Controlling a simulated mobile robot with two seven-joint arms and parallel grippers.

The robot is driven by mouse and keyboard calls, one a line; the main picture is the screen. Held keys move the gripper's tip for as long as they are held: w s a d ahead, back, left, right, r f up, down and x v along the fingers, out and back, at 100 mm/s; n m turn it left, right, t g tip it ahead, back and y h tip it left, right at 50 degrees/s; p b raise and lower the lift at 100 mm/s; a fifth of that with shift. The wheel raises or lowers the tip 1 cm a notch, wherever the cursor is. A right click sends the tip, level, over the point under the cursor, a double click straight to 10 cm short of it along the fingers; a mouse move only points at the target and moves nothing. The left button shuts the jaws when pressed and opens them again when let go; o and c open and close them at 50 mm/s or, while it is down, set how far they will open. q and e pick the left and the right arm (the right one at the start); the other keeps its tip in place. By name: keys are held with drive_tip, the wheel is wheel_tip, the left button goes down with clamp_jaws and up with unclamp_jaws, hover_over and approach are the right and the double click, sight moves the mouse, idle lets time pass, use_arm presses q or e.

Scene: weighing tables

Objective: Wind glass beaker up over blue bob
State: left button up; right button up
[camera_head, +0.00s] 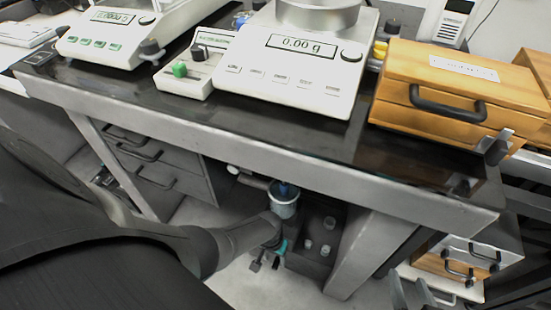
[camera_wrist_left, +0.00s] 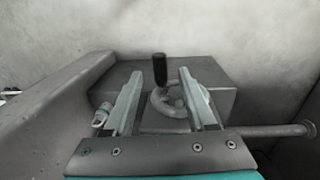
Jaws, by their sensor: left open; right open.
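The glass beaker (camera_head: 284,208) is under the table edge in the head view. The blue bob (camera_head: 285,188) shows at its mouth; how deep it sits inside I cannot tell. My left gripper (camera_head: 266,264) is low beside the beaker, pointing down. In the left wrist view my left gripper (camera_wrist_left: 162,98) is open, its fingers on either side of a round grey handwheel (camera_wrist_left: 165,103) with a black upright knob (camera_wrist_left: 160,69), on a grey block (camera_wrist_left: 215,85). Contact is unclear. My right gripper (camera_head: 411,293) is open and appears empty at the bottom right of the head view.
A balance (camera_head: 295,75) reading 0.00 g stands on the dark table (camera_head: 330,135), above the beaker. A wooden case (camera_head: 460,85) is at its right. A dark crate (camera_head: 318,240) with small glass items stands right of the beaker. A grey pipe (camera_wrist_left: 275,132) runs right from the block.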

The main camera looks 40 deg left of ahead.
sight(276, 263)
use_arm(q)
drive_tip(key=shift+f+b, duration=0.4)
drive_tip(key=shift+f, duration=0.15)
drive_tip(key=shift+d+f+b, duration=0.1)
drive_tip(key=shift+f+b, duration=0.7)
drive_tip(key=shift+f, duration=0.35)
use_arm(e)
drive_tip(key=shift+s+a+r+m+t+y, duration=0.15)
drive_tip(key=shift+a+r+t+y, duration=0.3)
drive_tip(key=shift+a+t, duration=0.35)
drive_tip(key=shift+s+a+r+m+t+y, duration=0.1)
drive_tip(key=shift+a+r+t+y, duration=0.35)
drive_tip(key=shift+t, duration=0.55)
drive_tip(key=shift+s+a+r+m+t+y, duration=0.15)
drive_tip(key=shift+a+r+t+y, duration=0.15)
drive_tip(key=shift+a+r+t, duration=0.5)
drive_tip(key=shift+d+f, duration=0.1)
drive_tip(key=shift+f, duration=0.05)
use_arm(q)
clamp_jaws()
